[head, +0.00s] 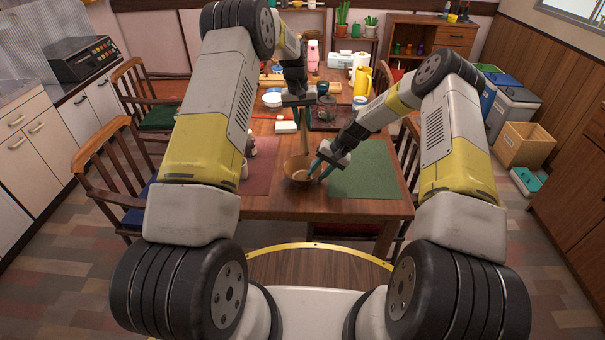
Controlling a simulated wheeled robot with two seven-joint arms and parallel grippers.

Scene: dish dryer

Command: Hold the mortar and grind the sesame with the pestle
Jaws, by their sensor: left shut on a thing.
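The brown mortar (293,163) stands near the front edge of the table, between two placemats. The wooden pestle (309,142) is long and thin and stands tilted, its lower end down at the mortar. My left gripper (301,110) is above and behind the mortar, shut on the upper part of the pestle. My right gripper (318,173) reaches in from the right. Its teal fingers are spaced apart at the mortar's right rim; whether they touch it is too small to tell. Sesame inside the mortar cannot be made out.
A green placemat (366,168) lies to the right and a dark red placemat (258,178) to the left, partly behind my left arm. A white block-like item (286,127), a yellow jug (362,81) and a dark tray (328,119) are farther back. Chairs flank the table.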

